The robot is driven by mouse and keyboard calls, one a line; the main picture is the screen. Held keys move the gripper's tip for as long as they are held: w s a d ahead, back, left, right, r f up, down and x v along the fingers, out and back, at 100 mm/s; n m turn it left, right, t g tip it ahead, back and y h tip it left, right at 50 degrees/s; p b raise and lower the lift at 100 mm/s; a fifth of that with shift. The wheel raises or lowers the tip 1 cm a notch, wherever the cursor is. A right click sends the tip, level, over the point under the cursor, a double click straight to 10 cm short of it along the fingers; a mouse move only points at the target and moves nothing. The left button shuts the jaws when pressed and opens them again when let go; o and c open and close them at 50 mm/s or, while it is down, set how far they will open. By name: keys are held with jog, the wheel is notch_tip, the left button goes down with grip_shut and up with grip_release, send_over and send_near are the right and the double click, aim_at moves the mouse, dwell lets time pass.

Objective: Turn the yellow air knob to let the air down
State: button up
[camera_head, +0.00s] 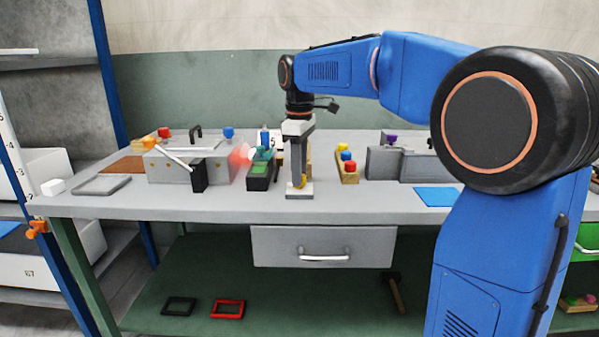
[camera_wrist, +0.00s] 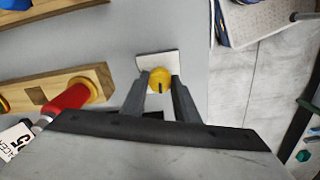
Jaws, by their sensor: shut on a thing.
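The yellow air knob (camera_wrist: 159,77) is round with a dark slot and sits on a small pale plate (camera_wrist: 148,62) on the bench. My gripper (camera_wrist: 161,86) has one finger on each side of the knob and is shut on it. In the head view my gripper (camera_head: 298,172) points straight down at the bench, and a bit of the yellow knob (camera_head: 303,181) shows at its tips. The fingers hide part of the knob there. I cannot tell how far the knob is turned.
A grey press (camera_head: 168,169) with a lever stands to the left, and a red glow lies near a dark-and-green device (camera_head: 261,174). A blue mat (camera_head: 436,197) lies at the front right.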

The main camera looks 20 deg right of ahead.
jog(key=m, duration=0.8)
jog(key=shift+m, duration=0.3)
jog(key=m, duration=0.4)
jog(key=shift+m, duration=2.1)
jog(key=o, duration=1.1)
jog(key=shift+c, duration=0.2)
jog(key=shift+r, duration=0.15)
notch_tip(320, 180, up, 17)
